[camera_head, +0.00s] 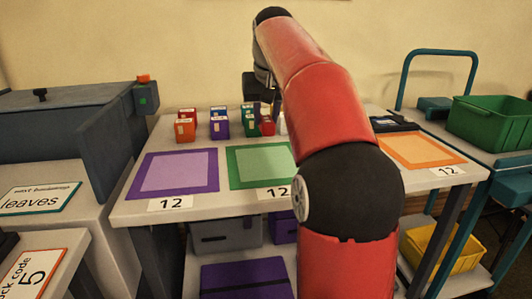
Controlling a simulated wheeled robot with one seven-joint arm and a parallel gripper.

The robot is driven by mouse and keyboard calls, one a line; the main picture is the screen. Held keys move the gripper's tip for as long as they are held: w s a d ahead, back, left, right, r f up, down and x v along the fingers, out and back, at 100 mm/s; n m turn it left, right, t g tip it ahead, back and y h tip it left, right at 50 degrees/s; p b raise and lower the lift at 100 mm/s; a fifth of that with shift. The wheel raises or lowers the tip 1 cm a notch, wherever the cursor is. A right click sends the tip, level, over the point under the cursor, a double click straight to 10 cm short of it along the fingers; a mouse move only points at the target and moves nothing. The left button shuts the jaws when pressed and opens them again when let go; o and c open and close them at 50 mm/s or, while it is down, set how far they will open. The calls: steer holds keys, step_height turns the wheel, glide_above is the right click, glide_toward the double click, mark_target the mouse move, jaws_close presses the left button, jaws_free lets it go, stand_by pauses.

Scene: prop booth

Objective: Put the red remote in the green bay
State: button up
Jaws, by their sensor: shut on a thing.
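My gripper (266,110) is at the back of the white table, beyond the green bay, pointing down and partly hidden behind my red arm. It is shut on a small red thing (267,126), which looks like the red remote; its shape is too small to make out. The green bay (234,181) is a green-bordered square with a paler green middle, lying flat on the table in front of my gripper. Its middle is bare, and my arm covers its right side. A card reading 12 lies at its front edge.
A purple bay (133,188) lies left of the green one, an orange bay (446,152) to the right. Several small coloured boxes (184,131) stand along the back, close to my gripper. A dark object (395,124) lies behind the orange bay. A green crate (490,128) stands far right.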

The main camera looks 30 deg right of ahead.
mark_target(268, 122)
steer(key=shift+s+b+x, duration=0.25)
steer(key=shift+b+x, duration=0.6)
steer(key=shift+x, duration=0.4)
steer(key=shift+a+f+b, duration=0.1)
steer(key=shift+f+b, duration=2.85)
steer(key=shift+f, duration=0.1)
steer(key=o, duration=1)
steer(key=p+v, duration=0.4)
steer(key=v, duration=0.8)
steer(key=shift+s+r, duration=0.1)
steer(key=shift+r, duration=0.1)
